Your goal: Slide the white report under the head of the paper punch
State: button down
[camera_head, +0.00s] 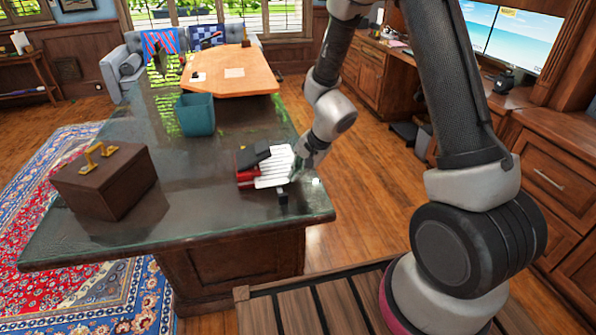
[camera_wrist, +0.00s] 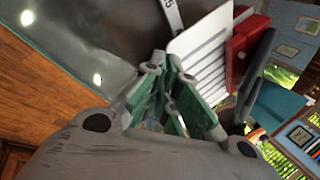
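The white report (camera_head: 274,167) is a flat pale sheet or booklet with grey stripes. It lies on the dark glossy desk against the right side of the red and black paper punch (camera_head: 245,180). In the wrist view the report (camera_wrist: 206,48) reaches the red base (camera_wrist: 243,48) of the punch, whose black lever (camera_wrist: 256,85) stands over it. I cannot tell how far under the head it is. My gripper (camera_wrist: 166,62) has its fingertips drawn together at the report's near edge; contact is not clear. In the head view my gripper (camera_head: 298,172) is at the report's right end.
A small black object (camera_head: 282,197) stands near the desk's front edge. A teal bin (camera_head: 196,114) is behind the punch, and a brown box with gold handles (camera_head: 104,180) is on the left. The desk's right edge runs close to my gripper. The desk between box and punch is clear.

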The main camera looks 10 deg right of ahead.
jog(key=c, duration=2.2)
grip_release()
jog(key=o, duration=0.6)
jog(key=shift+o, duration=0.2)
jog(key=shift+r, duration=0.15)
jog(key=v, duration=1.1)
jog(key=shift+d+r, duration=0.2)
jog(key=shift+r, duration=0.15)
jog(key=shift+s, duration=0.1)
